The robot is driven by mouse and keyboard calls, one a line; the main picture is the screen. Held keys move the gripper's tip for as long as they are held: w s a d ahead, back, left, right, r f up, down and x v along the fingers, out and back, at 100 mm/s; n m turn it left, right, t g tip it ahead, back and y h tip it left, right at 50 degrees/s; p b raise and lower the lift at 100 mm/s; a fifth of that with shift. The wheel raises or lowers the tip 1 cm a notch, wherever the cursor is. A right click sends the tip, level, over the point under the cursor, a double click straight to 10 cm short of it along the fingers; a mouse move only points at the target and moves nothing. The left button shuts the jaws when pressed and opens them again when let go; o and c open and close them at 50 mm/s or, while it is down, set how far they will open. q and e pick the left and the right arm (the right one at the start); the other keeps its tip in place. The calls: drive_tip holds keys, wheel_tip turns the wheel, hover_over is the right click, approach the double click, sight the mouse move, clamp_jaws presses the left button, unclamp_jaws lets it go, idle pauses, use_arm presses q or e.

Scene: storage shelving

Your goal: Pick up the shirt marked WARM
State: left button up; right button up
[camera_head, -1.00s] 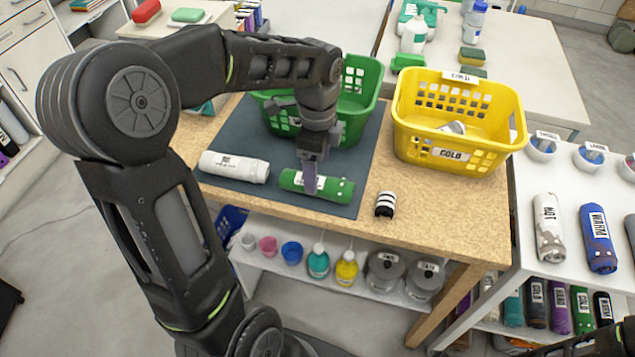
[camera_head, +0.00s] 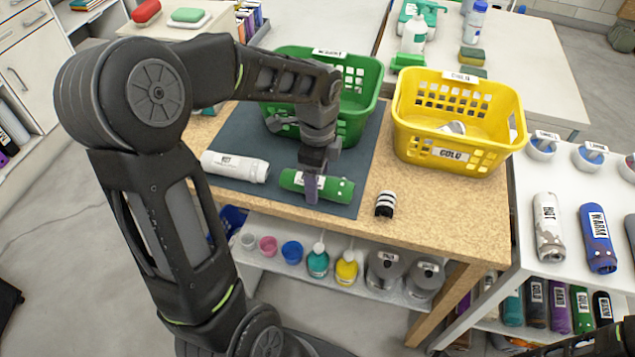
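A rolled green shirt (camera_head: 334,188) lies on the dark mat; its label is partly covered by my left gripper and I cannot read it. A rolled blue shirt marked WARM (camera_head: 598,240) lies on the white shelf at the right, beside a white and grey one marked HOT (camera_head: 548,228). My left gripper (camera_head: 311,192) points down at the green shirt's label end, fingers seen edge-on, so I cannot tell open from shut. My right gripper is out of view; only dark arm parts show at bottom right.
A green basket (camera_head: 361,75) stands at the mat's back. A yellow basket marked COLD (camera_head: 490,152) stands on the wooden table to its right. Cups and bottles fill the shelf below.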

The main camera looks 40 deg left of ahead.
use_arm(q)
drive_tip(key=c, duration=1.4)
wheel_tip(320, 180, up, 10)
drive_tip(key=shift+r, duration=0.1)
idle(0.5)
